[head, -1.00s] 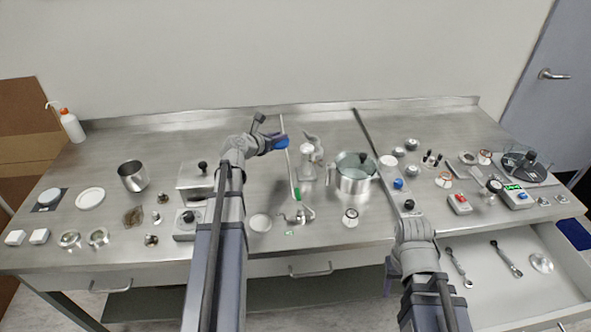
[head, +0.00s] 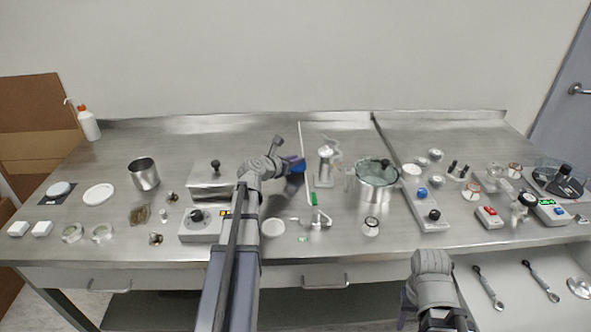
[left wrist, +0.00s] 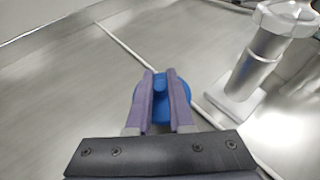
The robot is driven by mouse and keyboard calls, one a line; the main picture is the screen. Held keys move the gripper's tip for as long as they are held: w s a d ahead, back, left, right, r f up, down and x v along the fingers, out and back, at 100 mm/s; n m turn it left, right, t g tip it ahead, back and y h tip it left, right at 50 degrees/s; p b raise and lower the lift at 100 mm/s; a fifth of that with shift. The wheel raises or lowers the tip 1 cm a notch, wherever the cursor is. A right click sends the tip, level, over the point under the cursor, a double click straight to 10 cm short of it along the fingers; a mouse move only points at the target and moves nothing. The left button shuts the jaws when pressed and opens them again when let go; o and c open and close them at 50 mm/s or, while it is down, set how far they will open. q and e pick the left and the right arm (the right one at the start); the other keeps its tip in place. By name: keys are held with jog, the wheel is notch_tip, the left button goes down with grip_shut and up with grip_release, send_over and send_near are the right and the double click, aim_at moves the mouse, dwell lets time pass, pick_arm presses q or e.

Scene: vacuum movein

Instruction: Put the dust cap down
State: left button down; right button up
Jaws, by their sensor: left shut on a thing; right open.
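The dust cap (left wrist: 162,90) is a round blue cap with a small raised knob. My left gripper (left wrist: 160,98) is shut on it, with one purple finger at either side. In the head view the blue cap (head: 299,165) shows at the tip of my left gripper, over the middle of the bench. A silver upright fitting on a square base (left wrist: 262,62) stands just right of the cap in the left wrist view. The gap between cap and bench is hard to judge. My right gripper (head: 405,300) is low in front of the bench, mostly hidden by its own arm.
The steel bench (head: 235,142) has bare room at the back. A steel pot (head: 376,184) stands to the right, and a boxy device (head: 210,181) to the left. A drawer (head: 510,285) is open at front right.

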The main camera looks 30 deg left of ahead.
pick_arm(q)
jog(key=shift+f+b, duration=0.4)
jog(key=shift+f, duration=0.55)
pick_arm(e)
jog(key=shift+f, duration=0.9)
pick_arm(q)
jog(key=shift+f, duration=0.15)
jog(key=c, duration=0.8)
grip_release()
pick_arm(e)
jog(key=shift+f, duration=0.15)
pick_arm(q)
jog(key=shift+s+r, duration=0.25)
jog(key=shift+r, duration=0.05)
jog(key=p+v, duration=0.2)
jog(key=v, duration=0.5)
jog(key=shift+p, duration=0.4)
pick_arm(e)
notch_tip(320, 180, up, 3)
jog(key=shift+r, duration=0.1)
jog(key=shift+o, duration=0.6)
